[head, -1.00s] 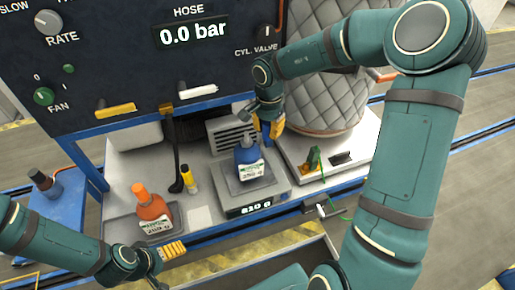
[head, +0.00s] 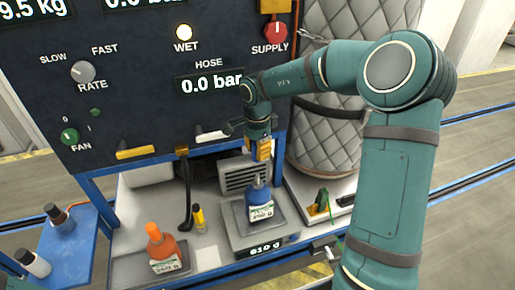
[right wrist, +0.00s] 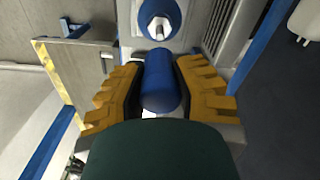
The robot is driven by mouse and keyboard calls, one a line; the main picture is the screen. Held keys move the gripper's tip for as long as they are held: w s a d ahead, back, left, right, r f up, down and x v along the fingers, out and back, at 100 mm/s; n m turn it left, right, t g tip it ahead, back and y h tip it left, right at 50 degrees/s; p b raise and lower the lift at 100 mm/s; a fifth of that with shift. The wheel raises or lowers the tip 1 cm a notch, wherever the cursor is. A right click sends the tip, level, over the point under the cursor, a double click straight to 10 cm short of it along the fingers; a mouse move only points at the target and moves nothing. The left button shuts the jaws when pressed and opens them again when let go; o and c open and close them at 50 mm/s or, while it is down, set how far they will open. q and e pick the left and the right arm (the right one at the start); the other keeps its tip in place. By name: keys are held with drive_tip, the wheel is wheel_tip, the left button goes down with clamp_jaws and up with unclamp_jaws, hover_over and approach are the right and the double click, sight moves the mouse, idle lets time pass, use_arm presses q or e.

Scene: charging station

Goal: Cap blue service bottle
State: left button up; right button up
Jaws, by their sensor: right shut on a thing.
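The blue service bottle (head: 262,209) stands upright on the scale (head: 262,238), which reads about 610 g. It has a pale label. My right gripper (head: 263,150) is above the bottle in the head view. In the right wrist view its yellow fingers (right wrist: 160,88) are shut on a blue cylindrical piece, apparently the cap (right wrist: 161,80). The blue bottle (right wrist: 157,12) shows at the top of that view, its pale top facing the camera, apart from the held piece. My left gripper is out of view.
An orange bottle (head: 163,247) stands on a tray at left. A yellow marker-like tube (head: 199,217) is between it and the scale. The control panel (head: 140,100) rises behind. A quilted grey tank (head: 335,150) stands right of my gripper. A blue side table (head: 75,240) holds other bottles.

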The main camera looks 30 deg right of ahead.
hover_over(257, 175)
drive_tip(key=shift+d+f, duration=0.1)
drive_tip(key=shift+f, duration=2.55)
drive_tip(key=shift+f, duration=2.65)
drive_tip(key=o, duration=0.9)
drive_tip(key=shift+o, duration=0.2)
drive_tip(key=shift+w+r, duration=0.1)
drive_tip(key=shift+r, duration=0.05)
wheel_tip(257, 175, up, 12)
drive_tip(key=shift+f, duration=0.15)
